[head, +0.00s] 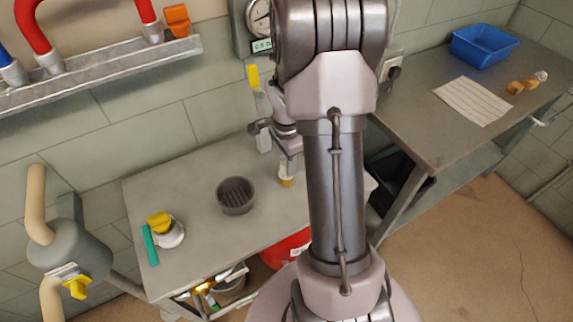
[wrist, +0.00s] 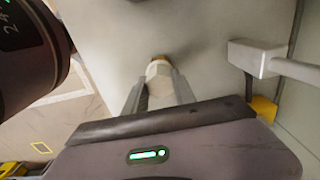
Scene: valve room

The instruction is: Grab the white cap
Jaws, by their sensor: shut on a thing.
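The white cap (wrist: 158,70) sits between my two fingertips in the wrist view, with a brownish-gold part showing just beyond it. My gripper (wrist: 157,82) is shut on the cap, one finger on each side. In the head view my gripper (head: 288,167) points down at the right part of the grey bench, behind my arm. The cap (head: 286,177) shows small there, pale above and yellowish below, at or just above the bench top. I cannot tell whether it touches the bench.
On the bench (head: 190,190) stand a dark round drain-like cup (head: 236,196), a white and yellow fitting (head: 172,232) and a teal strip (head: 151,245). A second table at the right holds a blue bin (head: 484,46), a paper sheet (head: 472,101) and small brown pieces (head: 516,87).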

